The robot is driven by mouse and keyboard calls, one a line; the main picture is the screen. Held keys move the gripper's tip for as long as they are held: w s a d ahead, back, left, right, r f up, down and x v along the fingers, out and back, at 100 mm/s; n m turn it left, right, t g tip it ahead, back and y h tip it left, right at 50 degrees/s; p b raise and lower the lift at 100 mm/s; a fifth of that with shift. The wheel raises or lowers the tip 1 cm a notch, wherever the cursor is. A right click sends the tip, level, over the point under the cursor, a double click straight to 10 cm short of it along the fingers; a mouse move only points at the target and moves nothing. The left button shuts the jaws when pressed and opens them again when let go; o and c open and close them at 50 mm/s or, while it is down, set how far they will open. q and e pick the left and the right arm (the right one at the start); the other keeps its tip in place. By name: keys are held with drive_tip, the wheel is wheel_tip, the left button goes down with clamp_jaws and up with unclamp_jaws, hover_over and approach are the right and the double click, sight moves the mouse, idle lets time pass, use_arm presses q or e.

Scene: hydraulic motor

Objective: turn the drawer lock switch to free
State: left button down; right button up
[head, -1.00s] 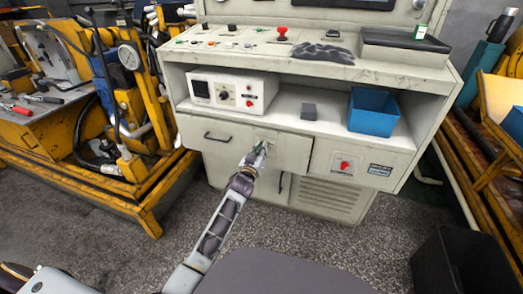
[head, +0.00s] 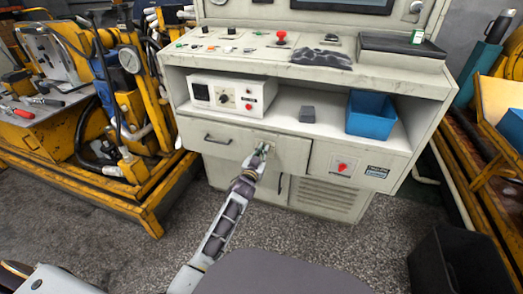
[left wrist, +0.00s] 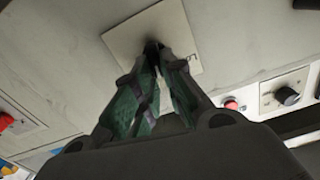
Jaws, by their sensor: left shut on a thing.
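The drawer lock switch is a small dark knob (left wrist: 152,47) on a pale square plate (left wrist: 135,35) in the left wrist view. The plate (head: 270,136) is on the front of the cream drawer (head: 226,139) in the head view, partly covered by my gripper. My left gripper (left wrist: 153,62) has its green-lined fingers closed together at their tips on the knob. It shows in the head view (head: 262,151) at the drawer's right part. The fingers hide most of the knob and part of the plate's lettering, so I cannot read its setting. My right gripper is out of view.
The drawer handle (head: 217,140) is left of the plate. A panel with a red switch (head: 342,167) is to the right. Yellow machinery (head: 130,175) stands left.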

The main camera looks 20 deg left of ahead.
use_arm(q)
drive_tip(key=shift+d+f+m+p, duration=0.1)
drive_tip(key=shift+d+m+p, duration=0.1)
drive_tip(key=shift+m, duration=1.05)
drive_tip(key=shift+d+f+m+p, duration=0.15)
drive_tip(key=shift+m+p, duration=0.1)
drive_tip(key=shift+m, duration=0.95)
drive_tip(key=shift+d+m+p, duration=0.15)
drive_tip(key=shift+m+p, duration=0.05)
drive_tip(key=shift+m, duration=1.05)
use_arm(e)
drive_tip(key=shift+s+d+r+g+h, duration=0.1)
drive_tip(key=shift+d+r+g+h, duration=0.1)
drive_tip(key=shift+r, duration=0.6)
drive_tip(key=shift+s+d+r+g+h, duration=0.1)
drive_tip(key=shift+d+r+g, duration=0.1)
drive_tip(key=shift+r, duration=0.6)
use_arm(q)
drive_tip(key=c, duration=1.5)
unclamp_jaws()
drive_tip(key=shift+s, duration=0.1)
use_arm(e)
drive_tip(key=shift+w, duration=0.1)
use_arm(q)
drive_tip(key=s, duration=1.1)
drive_tip(key=shift+s+a, duration=0.2)
drive_tip(key=shift+s, duration=0.15)
